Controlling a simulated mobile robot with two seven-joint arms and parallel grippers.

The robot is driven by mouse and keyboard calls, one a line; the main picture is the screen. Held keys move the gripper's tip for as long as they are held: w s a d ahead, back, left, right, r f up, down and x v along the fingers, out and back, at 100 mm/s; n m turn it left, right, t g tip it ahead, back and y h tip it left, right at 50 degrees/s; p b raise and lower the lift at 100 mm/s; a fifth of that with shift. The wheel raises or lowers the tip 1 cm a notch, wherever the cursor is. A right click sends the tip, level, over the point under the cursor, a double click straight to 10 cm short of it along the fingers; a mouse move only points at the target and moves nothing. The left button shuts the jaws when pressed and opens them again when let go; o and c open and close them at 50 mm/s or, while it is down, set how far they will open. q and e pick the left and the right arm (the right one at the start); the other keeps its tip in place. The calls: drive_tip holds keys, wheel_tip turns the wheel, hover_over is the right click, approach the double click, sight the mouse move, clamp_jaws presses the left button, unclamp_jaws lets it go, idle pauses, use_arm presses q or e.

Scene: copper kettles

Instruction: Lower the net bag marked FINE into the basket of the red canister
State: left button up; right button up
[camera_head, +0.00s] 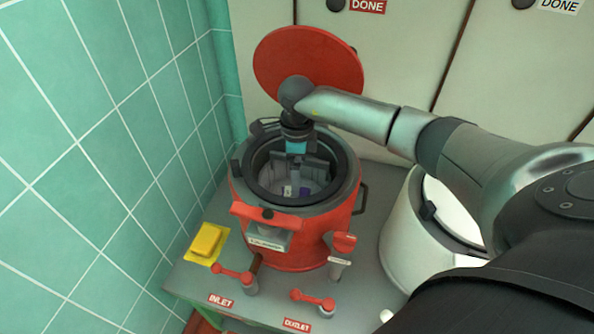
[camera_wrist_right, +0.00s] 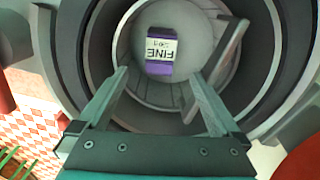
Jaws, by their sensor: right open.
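The red canister (camera_head: 290,243) stands on a grey bench with its red lid (camera_head: 308,63) swung up behind. My right gripper (camera_head: 305,168) points down into its open mouth, fingers apart and empty. In the right wrist view, the bag marked FINE (camera_wrist_right: 160,52), purple with a white label, lies down inside the round pale basket (camera_wrist_right: 190,22), beyond and between my open fingertips (camera_wrist_right: 157,78). The fingers appear apart from it. In the head view only a small purple patch of it (camera_head: 305,190) shows inside the canister. My left gripper is out of view.
A white vessel (camera_head: 400,235) stands close on the right, partly behind my right arm. Red INLET (camera_head: 234,273) and OUTLET (camera_head: 312,299) valve handles are in front. A yellow block (camera_head: 207,241) lies at left, near the tiled wall (camera_head: 100,150).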

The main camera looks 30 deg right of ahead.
wheel_tip(320, 180, up, 15)
drive_tip(key=p, duration=0.2)
drive_tip(key=shift+r, duration=0.15)
idle(0.8)
